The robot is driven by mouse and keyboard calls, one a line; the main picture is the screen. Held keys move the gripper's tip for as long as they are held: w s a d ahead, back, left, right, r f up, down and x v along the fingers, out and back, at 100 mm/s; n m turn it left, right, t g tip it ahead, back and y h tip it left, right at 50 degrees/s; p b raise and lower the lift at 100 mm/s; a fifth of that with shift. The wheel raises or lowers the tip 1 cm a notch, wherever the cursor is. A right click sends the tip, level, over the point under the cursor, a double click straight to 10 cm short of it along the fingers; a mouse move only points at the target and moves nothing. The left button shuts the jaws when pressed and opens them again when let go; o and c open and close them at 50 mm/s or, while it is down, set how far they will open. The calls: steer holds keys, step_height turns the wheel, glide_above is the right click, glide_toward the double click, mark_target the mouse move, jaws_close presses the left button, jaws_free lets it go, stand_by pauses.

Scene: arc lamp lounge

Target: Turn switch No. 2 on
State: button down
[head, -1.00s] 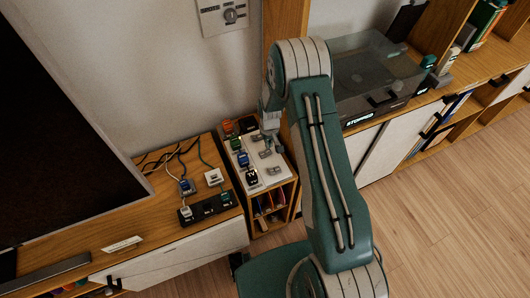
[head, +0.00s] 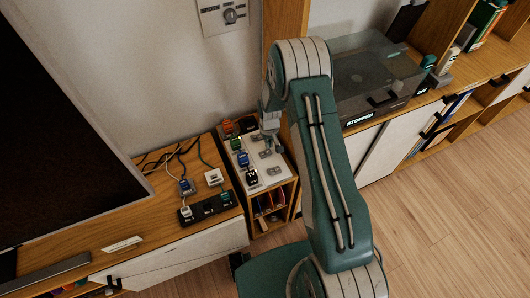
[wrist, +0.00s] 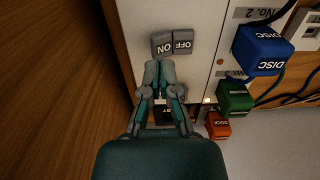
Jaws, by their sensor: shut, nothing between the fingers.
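In the wrist view a grey rocker switch with ON and OFF halves (wrist: 172,43) sits on a white panel (wrist: 200,18). My gripper (wrist: 158,68) is shut and empty, its fingertips right by the ON half; I cannot tell whether they touch it. A "No. 2" label (wrist: 262,13) is to the right, above a blue DISC plug (wrist: 258,50). A small lamp by the green plug (wrist: 235,97) glows; a dot nearer the switch looks dark. In the head view several grey switches (head: 265,153) line the panel, and my gripper (head: 270,133) is at its far end.
An orange plug (wrist: 218,125) is beyond the green one. On the wooden cabinet left of the panel is a black power strip (head: 206,208) with cables. A turntable box marked STOPPED (head: 375,75) is on the right. A dark TV screen (head: 50,130) fills the left.

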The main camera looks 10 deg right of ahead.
mark_target(269, 151)
steer(key=shift+f, duration=1.6)
stand_by(0.9)
steer(key=shift+r, duration=3.5)
